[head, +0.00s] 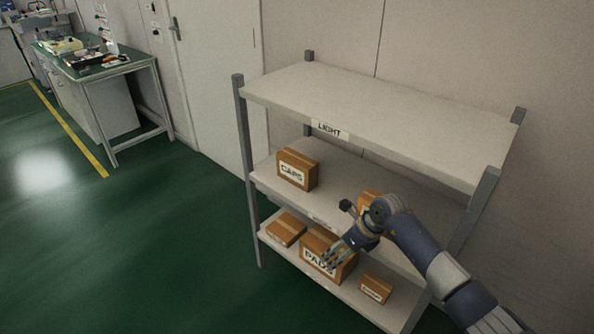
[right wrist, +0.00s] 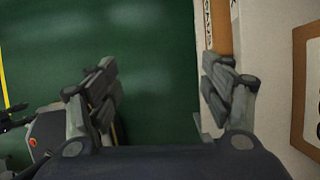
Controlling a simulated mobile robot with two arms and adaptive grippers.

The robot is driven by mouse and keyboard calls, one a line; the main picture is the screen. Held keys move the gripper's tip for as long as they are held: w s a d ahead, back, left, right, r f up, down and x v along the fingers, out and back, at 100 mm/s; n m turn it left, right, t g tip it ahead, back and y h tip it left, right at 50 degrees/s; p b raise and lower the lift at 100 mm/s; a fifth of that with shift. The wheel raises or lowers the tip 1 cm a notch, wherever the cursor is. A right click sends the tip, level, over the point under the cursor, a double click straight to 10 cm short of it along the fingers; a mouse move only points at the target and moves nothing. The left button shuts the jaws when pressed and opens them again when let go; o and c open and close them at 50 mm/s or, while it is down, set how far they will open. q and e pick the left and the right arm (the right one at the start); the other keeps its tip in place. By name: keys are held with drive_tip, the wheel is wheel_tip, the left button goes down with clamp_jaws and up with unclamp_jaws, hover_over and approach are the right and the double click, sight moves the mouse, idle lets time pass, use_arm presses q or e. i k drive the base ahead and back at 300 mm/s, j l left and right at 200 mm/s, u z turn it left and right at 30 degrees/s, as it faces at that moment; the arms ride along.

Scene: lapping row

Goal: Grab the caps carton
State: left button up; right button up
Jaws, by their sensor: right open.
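The caps carton (head: 291,170) is a brown box with a white CAPS label, standing at the left end of the middle shelf (head: 268,181). My right gripper (head: 335,256) is in front of the rack, lower and to the right of the caps carton and clear of it. It overlaps the PADS carton in the picture. In the right wrist view its two fingers (right wrist: 162,88) are spread with nothing between them. A carton edge with partly cut lettering (right wrist: 222,28) shows beyond the right finger; I cannot tell which carton. My left gripper is not in view.
The PADS carton (head: 316,251) and two smaller cartons (head: 286,230) (head: 376,289) stand on the lower shelf. Another carton (head: 367,200) is partly behind my right arm. The top shelf (head: 380,110), marked LIGHT, is empty and overhangs. A bench (head: 98,68) stands far left; the green floor is clear.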

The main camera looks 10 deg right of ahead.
sight(302, 171)
drive_tip(key=i, duration=1.3)
